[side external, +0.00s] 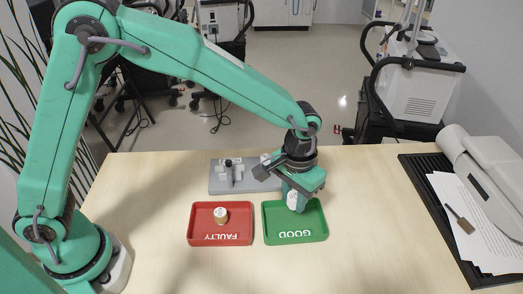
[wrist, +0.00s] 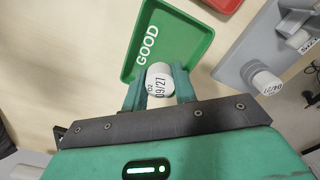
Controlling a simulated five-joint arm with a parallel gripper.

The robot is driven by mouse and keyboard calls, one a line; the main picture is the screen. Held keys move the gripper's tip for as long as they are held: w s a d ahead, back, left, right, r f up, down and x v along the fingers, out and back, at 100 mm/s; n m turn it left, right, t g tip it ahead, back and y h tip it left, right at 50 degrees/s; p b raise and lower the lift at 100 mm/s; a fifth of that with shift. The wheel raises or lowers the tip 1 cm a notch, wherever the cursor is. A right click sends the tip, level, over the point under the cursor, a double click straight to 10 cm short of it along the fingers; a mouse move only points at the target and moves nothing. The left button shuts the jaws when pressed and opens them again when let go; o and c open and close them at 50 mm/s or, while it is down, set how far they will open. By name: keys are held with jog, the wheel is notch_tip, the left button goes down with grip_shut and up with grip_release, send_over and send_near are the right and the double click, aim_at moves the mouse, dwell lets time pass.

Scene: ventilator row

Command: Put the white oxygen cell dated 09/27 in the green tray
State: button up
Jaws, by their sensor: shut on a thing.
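The white oxygen cell marked 09/27 (wrist: 160,80) is between the two fingers of my gripper (wrist: 159,90), which is shut on it. In the side view the cell (side external: 292,201) shows as a small pale shape below my gripper (side external: 299,199). The green tray (side external: 296,238), lettered GOOD, lies under and in front of it. In the wrist view the cell overlaps the near end of the green tray (wrist: 196,48). I cannot tell whether the cell touches the tray floor.
A red tray (side external: 200,232), lettered FAULTY, sits left of the green one and holds a cell (side external: 221,215). A grey fixture (side external: 218,184) stands behind the trays; another white cell (wrist: 265,83) is at it. A dark mat (side external: 425,200) with papers lies at right.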

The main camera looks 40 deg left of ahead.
jog(key=shift+w+a+f, duration=0.25)
jog(key=shift+w+f, duration=0.05)
jog(key=shift+w, duration=0.15)
jog(key=shift+w+a+f, duration=0.25)
jog(key=shift+w+f, duration=0.05)
jog(key=shift+w, duration=0.15)
jog(key=shift+f, duration=2)
jog(key=shift+f, duration=0.6)
jog(key=o, duration=1)
jog(key=shift+c, duration=0.2)
jog(key=shift+r, duration=0.2)
notch_tip(320, 180, up, 13)
